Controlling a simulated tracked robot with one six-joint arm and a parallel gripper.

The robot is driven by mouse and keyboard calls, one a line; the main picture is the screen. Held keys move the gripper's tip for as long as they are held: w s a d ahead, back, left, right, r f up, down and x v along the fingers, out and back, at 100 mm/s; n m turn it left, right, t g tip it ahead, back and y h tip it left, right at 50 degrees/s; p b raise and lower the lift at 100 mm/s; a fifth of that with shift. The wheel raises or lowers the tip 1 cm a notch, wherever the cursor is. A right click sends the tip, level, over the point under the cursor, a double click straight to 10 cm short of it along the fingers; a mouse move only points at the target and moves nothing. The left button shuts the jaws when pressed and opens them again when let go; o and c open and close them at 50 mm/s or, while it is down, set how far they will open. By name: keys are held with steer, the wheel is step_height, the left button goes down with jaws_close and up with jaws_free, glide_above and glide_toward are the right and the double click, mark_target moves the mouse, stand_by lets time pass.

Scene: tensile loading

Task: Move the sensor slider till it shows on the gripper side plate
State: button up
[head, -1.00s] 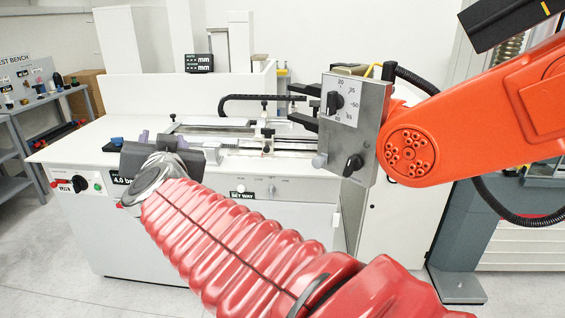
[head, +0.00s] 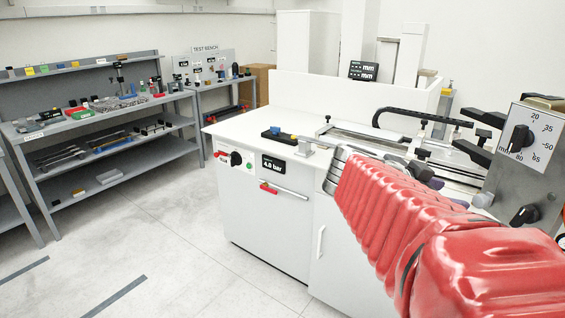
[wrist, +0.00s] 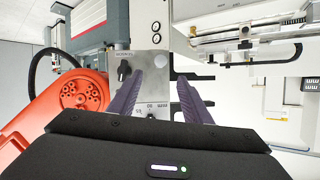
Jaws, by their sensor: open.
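The side plate (head: 545,185) is a grey metal panel at the right edge of the head view, with a white dial label, a black knob (head: 520,138) and a second black knob below. In the wrist view the plate (wrist: 150,35) stands ahead of my gripper (wrist: 159,80), with a dark knob close to the left finger. My gripper's two purple fingers are apart with nothing held between them. In the head view my red sleeved arm hides most of the gripper. I cannot tell which part is the sensor slider or where it is set.
An orange robot arm (wrist: 75,100) lies at the left in the wrist view. The white test bench (head: 262,190) carries rails, a black cable chain (head: 420,118) and a small display (head: 363,70). Grey shelves (head: 100,150) with parts stand at the left. The floor between is clear.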

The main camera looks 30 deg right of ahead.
mark_target(478, 201)
steer(key=shift+d, duration=0.15)
steer(key=x, duration=1.3)
steer(key=shift+d+f, duration=0.2)
steer(key=shift+d, duration=0.05)
steer(key=shift+c, duration=0.4)
jaws_close()
